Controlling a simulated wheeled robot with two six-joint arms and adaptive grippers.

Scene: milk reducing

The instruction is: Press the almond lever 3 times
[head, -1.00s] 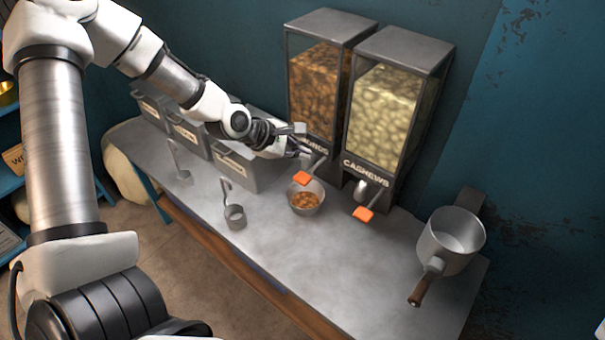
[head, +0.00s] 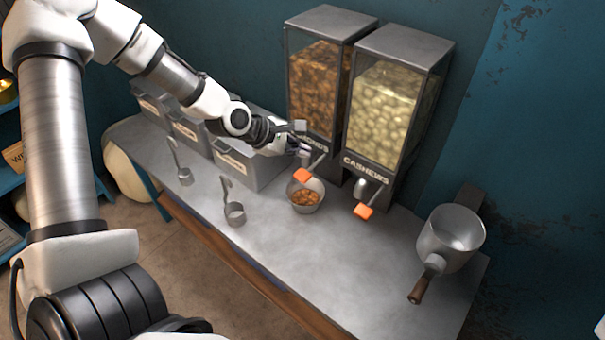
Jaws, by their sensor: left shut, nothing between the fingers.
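The almond dispenser (head: 316,88) stands at the back of the table, filled with brown nuts, its label partly hidden by my gripper. Its almond lever (head: 303,176) ends in an orange tab. My left gripper (head: 304,147) is shut and empty. It is at the dispenser's front, just above the orange tab. I cannot tell whether it touches the lever. My right gripper is not in view.
The cashew dispenser (head: 386,105) with its own orange lever (head: 363,211) stands close on the right. A saucepan (head: 449,240) is at the right end of the table (head: 330,275). Metal scoops (head: 235,213) and grey bins (head: 250,167) are on the left. The front middle is clear.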

